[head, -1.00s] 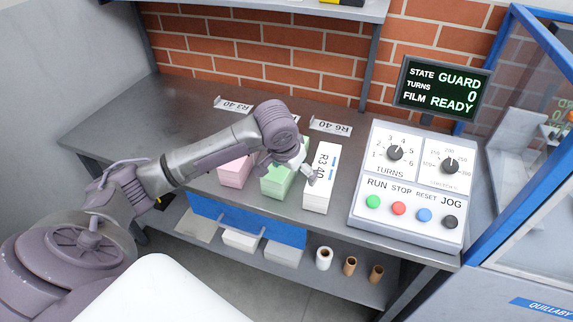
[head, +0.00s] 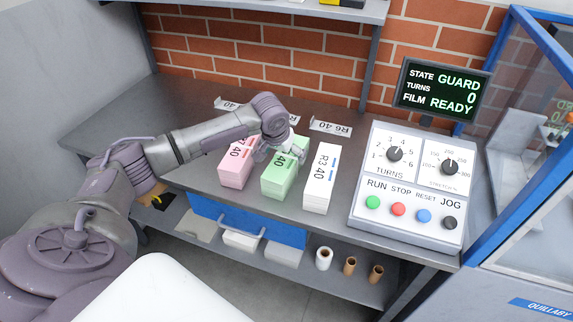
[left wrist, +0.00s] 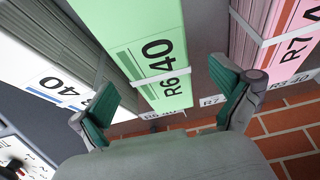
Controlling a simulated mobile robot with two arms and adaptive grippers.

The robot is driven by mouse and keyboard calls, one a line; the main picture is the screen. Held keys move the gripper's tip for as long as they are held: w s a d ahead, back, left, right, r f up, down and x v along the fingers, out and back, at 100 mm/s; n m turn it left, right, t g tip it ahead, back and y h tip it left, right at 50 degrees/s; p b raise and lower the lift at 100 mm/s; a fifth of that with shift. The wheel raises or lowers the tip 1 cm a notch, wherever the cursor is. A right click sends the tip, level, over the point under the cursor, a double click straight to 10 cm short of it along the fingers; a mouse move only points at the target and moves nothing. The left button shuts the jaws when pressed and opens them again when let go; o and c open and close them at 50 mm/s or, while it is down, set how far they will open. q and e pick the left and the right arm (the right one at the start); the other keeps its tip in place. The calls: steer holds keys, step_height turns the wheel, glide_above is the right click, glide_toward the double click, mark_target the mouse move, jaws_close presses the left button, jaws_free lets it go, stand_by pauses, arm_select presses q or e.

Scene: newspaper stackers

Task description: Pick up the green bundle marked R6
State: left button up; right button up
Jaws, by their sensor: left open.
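The green bundle marked R6 40 (head: 279,180) stands on the grey bench between a pink bundle and a white bundle. My left gripper (head: 288,152) is over its back part in the head view, hiding some of its top. In the left wrist view the green bundle (left wrist: 150,45) shows its R6 40 label, with its end between the two open green-padded fingers of my left gripper (left wrist: 163,80). Nothing is held, and I cannot tell whether the fingers touch it. My right gripper is not in view.
The pink R7 bundle (head: 236,168) stands left of the green one and the white R3 bundle (head: 319,180) right of it, with narrow gaps. A control box (head: 411,190) is farther right. A brick wall (head: 270,75) stands behind. The bench's left part is clear.

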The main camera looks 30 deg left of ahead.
mark_target(286, 157)
arm_select(q)
steer(key=x, duration=0.4)
steer(key=shift+d+f, duration=0.1)
steer(key=shift+f, duration=0.05)
steer(key=shift+s, duration=0.1)
steer(key=c, duration=1.8)
steer(key=shift+c, duration=0.5)
